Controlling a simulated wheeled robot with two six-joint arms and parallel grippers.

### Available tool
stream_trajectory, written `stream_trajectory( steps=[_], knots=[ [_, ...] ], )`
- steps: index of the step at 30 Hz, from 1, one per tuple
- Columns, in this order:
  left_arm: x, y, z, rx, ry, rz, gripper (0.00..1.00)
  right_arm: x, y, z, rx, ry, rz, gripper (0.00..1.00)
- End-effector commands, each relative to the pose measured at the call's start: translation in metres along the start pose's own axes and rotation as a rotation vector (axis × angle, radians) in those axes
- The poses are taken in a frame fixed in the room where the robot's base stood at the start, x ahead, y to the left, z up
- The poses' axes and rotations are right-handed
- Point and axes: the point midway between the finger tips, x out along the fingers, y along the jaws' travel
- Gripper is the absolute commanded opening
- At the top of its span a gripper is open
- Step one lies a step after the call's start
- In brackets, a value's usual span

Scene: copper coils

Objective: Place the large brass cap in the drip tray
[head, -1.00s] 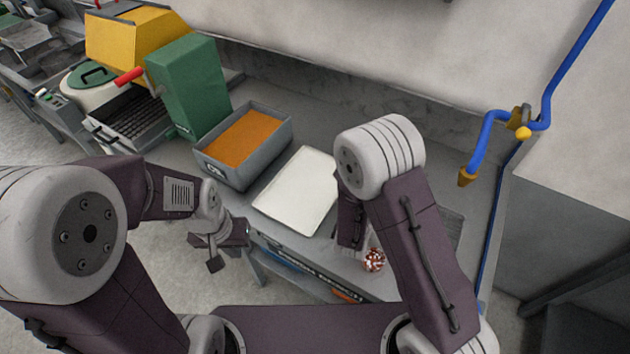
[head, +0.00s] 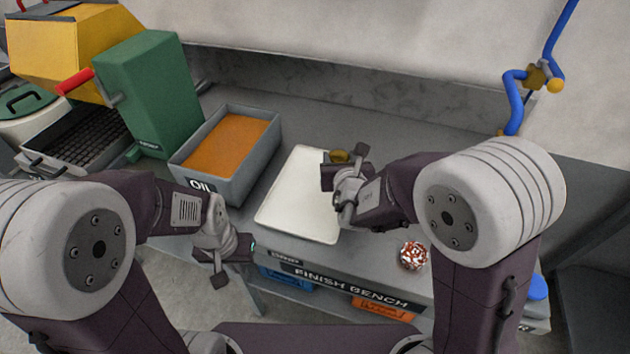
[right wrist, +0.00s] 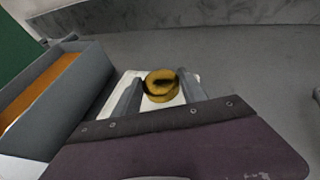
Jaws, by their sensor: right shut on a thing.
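The large brass cap (head: 339,156) is a short, gold-coloured round piece. It also shows in the right wrist view (right wrist: 161,90), between the two grey fingers. My right gripper (head: 345,169) is shut on it, at the right edge of the white drip tray in the head view. The shallow drip tray (head: 297,205) lies on the bench, and it shows behind the cap in the right wrist view (right wrist: 131,76). Any gap between cap and tray is hard to judge. My left gripper (head: 228,264) hangs in front of the bench's left end, and its finger opening is unclear.
A grey bin marked OIL (head: 241,178) with orange contents stands left of the tray. A green box (head: 155,97) stands behind it. A red-and-white ball (head: 413,255) lies near the bench's front edge. The bench behind the tray is clear.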

Motion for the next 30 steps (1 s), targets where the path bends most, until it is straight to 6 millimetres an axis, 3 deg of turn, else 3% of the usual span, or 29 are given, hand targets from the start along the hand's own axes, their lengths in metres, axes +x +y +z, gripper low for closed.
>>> stream_trajectory(
  steps=[3,9,13,20,30],
  knots=[
    [-0.002,0.000,0.000,0.000,0.000,0.000,0.00,0.010,0.033,-0.016,-0.004,0.002,0.004,0.01],
    [-0.003,0.000,0.000,0.000,0.000,0.000,0.00,0.019,0.057,-0.029,0.000,-0.001,-0.001,0.01],
    [-0.002,0.000,0.000,0.000,0.000,0.000,0.00,0.021,0.058,-0.032,0.000,-0.002,-0.002,0.01],
    [0.006,0.000,0.001,0.000,0.000,0.000,0.00,0.035,0.057,-0.066,-0.001,0.000,-0.003,0.01],
    [0.009,0.000,0.001,0.000,0.000,0.000,0.00,0.036,0.057,-0.069,0.002,-0.002,-0.001,0.01]
  ],
)
